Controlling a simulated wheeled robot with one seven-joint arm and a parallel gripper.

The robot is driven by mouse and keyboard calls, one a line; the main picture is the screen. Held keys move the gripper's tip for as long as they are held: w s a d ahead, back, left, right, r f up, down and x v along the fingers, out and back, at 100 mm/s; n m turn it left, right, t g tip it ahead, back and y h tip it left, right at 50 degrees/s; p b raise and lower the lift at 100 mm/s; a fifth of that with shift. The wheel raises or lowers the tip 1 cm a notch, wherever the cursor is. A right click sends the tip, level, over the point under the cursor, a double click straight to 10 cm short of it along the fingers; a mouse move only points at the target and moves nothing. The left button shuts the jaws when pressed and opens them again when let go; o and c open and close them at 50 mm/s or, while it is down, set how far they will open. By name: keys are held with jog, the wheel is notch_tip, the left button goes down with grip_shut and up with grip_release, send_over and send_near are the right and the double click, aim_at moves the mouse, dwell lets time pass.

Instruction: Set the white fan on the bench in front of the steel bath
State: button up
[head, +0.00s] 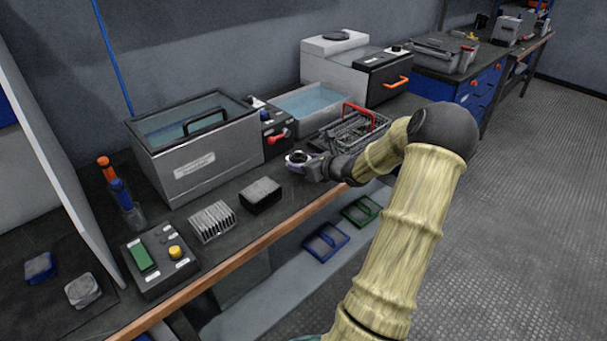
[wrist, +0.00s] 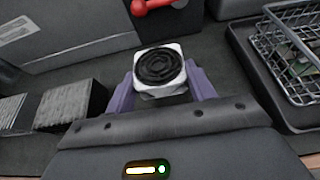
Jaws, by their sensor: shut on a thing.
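The white fan (wrist: 158,70), a square white frame with a black round rotor, sits between the two purple fingers of my gripper (wrist: 160,88) in the wrist view. My gripper is shut on it. In the head view the fan (head: 298,157) and gripper (head: 304,165) are over the bench (head: 237,184), just right of the steel bath's front right corner. Whether the fan touches the bench I cannot tell. The steel bath (head: 208,158) is a big steel box of water with a black handle and a pale label; its front also shows in the wrist view (wrist: 85,30).
A black finned block (head: 261,195) and a silver heat sink (head: 212,221) stand before the bath. A box with a red lever (head: 277,138) adjoins it. A wire basket (head: 355,128) is to the right. A control box (head: 160,260) and a grey square part (head: 82,290) are at left.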

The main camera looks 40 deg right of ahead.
jog(key=shift+f+b, duration=0.55)
jog(key=shift+f, duration=1.3)
jog(key=shift+f, duration=0.15)
jog(key=o, duration=1)
